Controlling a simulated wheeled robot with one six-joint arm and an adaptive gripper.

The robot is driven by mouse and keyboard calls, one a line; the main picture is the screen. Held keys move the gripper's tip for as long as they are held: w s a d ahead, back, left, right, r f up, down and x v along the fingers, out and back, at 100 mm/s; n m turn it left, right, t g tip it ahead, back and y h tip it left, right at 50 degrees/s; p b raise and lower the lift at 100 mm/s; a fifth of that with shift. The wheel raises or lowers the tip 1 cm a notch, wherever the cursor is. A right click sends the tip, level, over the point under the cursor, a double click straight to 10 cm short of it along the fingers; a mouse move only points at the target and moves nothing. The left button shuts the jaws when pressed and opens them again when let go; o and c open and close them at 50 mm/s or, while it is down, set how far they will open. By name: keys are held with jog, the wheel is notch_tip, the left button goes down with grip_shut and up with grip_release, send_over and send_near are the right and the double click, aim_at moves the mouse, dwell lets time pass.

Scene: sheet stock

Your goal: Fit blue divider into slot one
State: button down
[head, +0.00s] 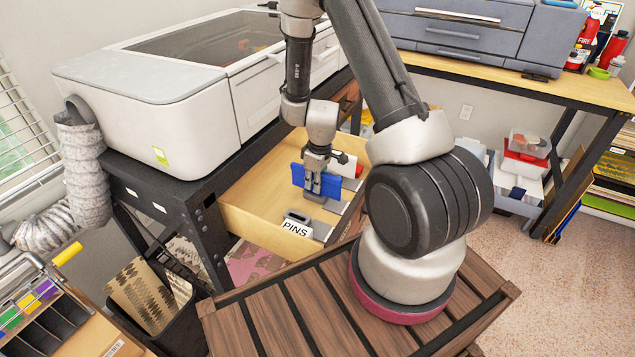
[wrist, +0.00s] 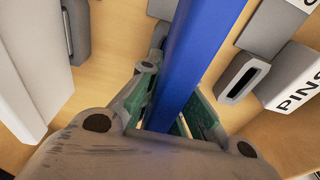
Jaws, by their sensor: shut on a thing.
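The blue divider (head: 329,187) is a flat panel over the open wooden drawer (head: 262,197). My gripper (head: 314,184) points down and is shut on it. In the wrist view the blue divider (wrist: 203,48) runs edge-on between the green-padded fingers of my gripper (wrist: 176,103). A grey block with a dark slot (wrist: 243,79) lies right of the divider, apart from it in the picture. A white PINS label (head: 297,228) stands by a grey slotted block (head: 298,215) at the drawer's near end. I cannot tell which slot is slot one; the divider's lower edge is unclear.
A white panel (head: 345,164) stands behind the divider, and a white panel (wrist: 20,75) fills the wrist view's left side. More grey blocks (wrist: 76,30) line the drawer floor. A large white machine (head: 165,95) on a dark bench borders the drawer at left.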

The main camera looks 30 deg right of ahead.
jog(key=shift+r, duration=0.1)
jog(key=shift+r, duration=2.4)
jog(key=shift+d, duration=0.15)
